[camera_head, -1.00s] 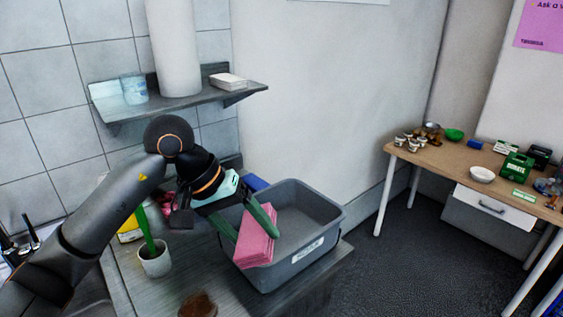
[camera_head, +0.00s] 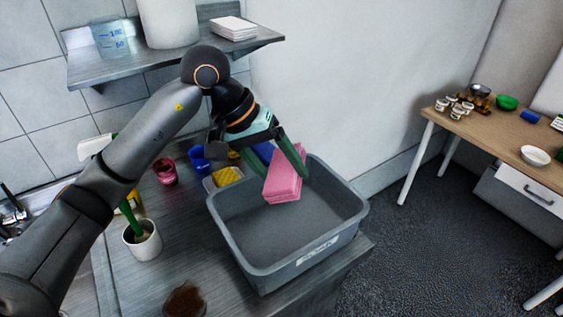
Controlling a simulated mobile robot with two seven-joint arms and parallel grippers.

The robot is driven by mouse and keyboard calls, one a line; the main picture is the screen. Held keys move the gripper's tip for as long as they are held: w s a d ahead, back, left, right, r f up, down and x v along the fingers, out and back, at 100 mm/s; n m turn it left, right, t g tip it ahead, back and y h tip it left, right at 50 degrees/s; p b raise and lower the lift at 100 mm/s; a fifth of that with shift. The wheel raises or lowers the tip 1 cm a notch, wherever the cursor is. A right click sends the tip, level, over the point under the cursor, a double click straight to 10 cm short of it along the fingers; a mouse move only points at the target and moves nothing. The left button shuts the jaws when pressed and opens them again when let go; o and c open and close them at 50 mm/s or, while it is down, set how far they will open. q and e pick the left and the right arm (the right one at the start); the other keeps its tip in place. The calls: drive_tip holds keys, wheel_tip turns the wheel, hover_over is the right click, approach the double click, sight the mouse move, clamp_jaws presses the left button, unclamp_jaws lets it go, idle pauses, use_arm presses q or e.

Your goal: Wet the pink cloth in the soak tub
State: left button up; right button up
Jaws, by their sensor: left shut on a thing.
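The pink cloth (camera_head: 284,182) is a folded block, held between the green fingers of my left gripper (camera_head: 285,172), which is shut on it. The grey soak tub (camera_head: 291,277) stands on the counter with a white label on its front wall. The cloth hangs over the back part of the tub's opening, and it appears above the tub floor. I cannot tell whether it touches the inside. No clear water surface shows in the tub. My right gripper is not in view.
A white cup (camera_head: 143,241) with a green-handled tool and a brown brush (camera_head: 184,299) are left of the tub. A red cup (camera_head: 165,171), a blue cup (camera_head: 199,158) and a yellow sponge (camera_head: 229,175) are behind. A shelf (camera_head: 165,57) hangs above. A wooden table (camera_head: 484,136) stands right.

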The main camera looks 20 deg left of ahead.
sight(273, 173)
use_arm(q)
wheel_tip(273, 173, down, 4)
drive_tip(key=shift+r+b, duration=0.15)
drive_tip(key=shift+b, duration=0.65)
wheel_tip(273, 173, down, 8)
drive_tip(key=b, duration=0.7)
drive_tip(key=shift+r+b, duration=0.25)
drive_tip(key=shift+b, duration=0.05)
drive_tip(key=shift+f, duration=0.25)
drive_tip(key=shift+f+b, duration=0.25)
drive_tip(key=shift+b, duration=0.2)
drive_tip(key=shift+r, duration=0.2)
